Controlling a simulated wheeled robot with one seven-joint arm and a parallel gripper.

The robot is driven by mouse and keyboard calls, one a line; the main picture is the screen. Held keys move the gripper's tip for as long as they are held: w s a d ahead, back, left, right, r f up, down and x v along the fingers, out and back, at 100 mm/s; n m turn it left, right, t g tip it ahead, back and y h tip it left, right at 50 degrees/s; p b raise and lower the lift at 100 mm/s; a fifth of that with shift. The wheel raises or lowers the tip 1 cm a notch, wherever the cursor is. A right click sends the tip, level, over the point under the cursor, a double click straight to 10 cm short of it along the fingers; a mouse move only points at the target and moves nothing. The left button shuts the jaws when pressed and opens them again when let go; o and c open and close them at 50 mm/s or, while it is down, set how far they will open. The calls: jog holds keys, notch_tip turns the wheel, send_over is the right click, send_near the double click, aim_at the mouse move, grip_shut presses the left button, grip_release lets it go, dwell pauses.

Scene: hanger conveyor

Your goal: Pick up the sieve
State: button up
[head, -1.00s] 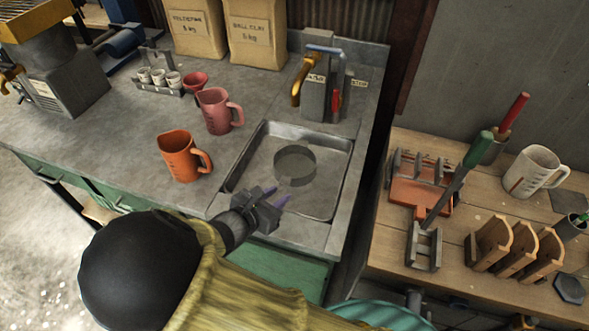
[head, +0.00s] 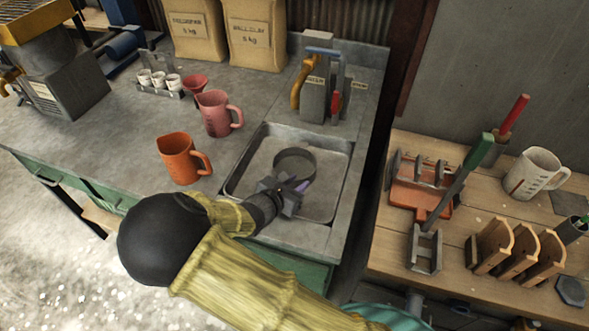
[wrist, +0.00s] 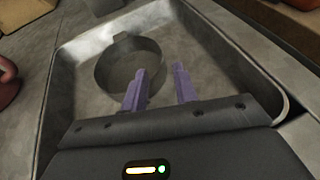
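The sieve (head: 294,160) is a round grey ring lying in the shallow metal basin (head: 344,172) set into the counter. It also shows in the wrist view (wrist: 112,68), with a small tab on its far rim. My gripper (head: 303,184) is over the basin at the sieve's near side. Its two purple fingers are apart in the wrist view (wrist: 160,84), with a gap between them. The left finger overlaps the sieve's near right wall in that view; I cannot tell whether it touches. Nothing is seen held between the fingers.
An orange jug (head: 178,158) and a pink jug (head: 214,115) stand left of the basin. A tap block (head: 316,95) stands behind it. A wooden bench (head: 387,240) with racks and a white jug (head: 533,172) is on the right. The basin has raised walls.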

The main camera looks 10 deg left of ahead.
aim_at(313, 172)
jog(key=shift+x, duration=0.95)
jog(key=x, duration=0.5)
jog(key=shift+w+d+f, duration=0.15)
jog(key=shift+w, duration=0.2)
jog(key=shift+s, duration=0.1)
grip_shut()
